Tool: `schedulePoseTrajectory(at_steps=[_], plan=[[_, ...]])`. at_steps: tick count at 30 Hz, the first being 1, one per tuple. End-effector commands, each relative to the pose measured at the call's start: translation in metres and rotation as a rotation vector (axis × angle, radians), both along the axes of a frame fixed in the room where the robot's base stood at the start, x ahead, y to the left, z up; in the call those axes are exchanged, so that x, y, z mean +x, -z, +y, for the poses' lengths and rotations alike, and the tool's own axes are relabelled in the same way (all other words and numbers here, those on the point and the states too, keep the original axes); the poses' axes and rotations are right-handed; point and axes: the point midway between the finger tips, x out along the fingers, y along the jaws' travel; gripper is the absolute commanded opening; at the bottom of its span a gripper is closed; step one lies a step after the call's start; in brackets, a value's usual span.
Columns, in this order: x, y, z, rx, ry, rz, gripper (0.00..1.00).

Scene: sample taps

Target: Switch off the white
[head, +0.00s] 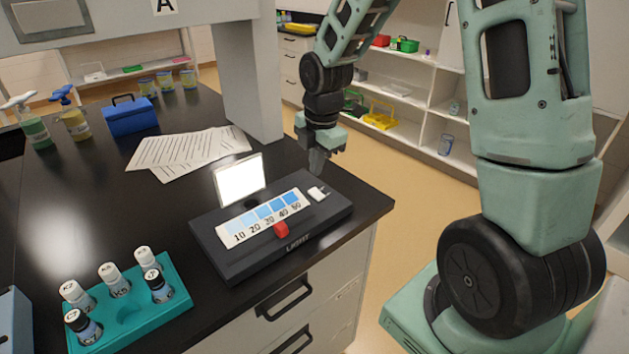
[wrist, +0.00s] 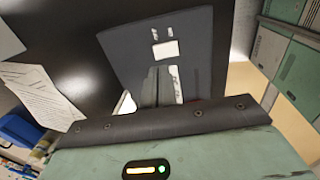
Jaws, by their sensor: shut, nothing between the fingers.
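A dark box labelled LIGHT (head: 222,262) lies on the black bench near its front right corner. A white panel (head: 240,180) stands at its back edge and glows bright white. A small white switch (head: 317,193) sits at the right end of the box; it also shows in the wrist view (wrist: 166,49). A blue-shaded scale card marked 10 to 50 (head: 264,214) lies on top, with a red slider (head: 281,230) at its front edge. My gripper (head: 317,172) is shut and empty, close above and behind the switch; I cannot tell whether it touches.
A teal rack (head: 180,307) with several capped vials stands at the front left. A grey post (head: 252,80) rises behind the box. The bench ends just right of the box.

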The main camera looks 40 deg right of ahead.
Motion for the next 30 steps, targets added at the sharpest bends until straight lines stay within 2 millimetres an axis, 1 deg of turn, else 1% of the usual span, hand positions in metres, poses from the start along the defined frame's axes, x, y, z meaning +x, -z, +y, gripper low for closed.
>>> schedulePoseTrajectory(at_steps=[1, 3, 6, 9, 15, 24, 27, 30], plan=[[0.000, 0.012, 0.001, 0.001, -0.002, 0.006, 0.00], [0.002, 0.023, 0.001, 0.000, -0.004, 0.005, 0.00], [0.004, 0.037, 0.001, 0.000, -0.002, 0.003, 0.00], [0.005, 0.047, 0.001, 0.000, -0.001, 0.002, 0.00], [0.007, 0.054, 0.000, 0.000, -0.001, 0.000, 0.00], [0.007, 0.054, 0.000, 0.000, -0.001, 0.002, 0.00], [0.008, 0.054, 0.001, 0.000, -0.001, 0.029, 0.00], [0.009, 0.059, 0.001, -0.001, -0.001, 0.057, 0.00]])
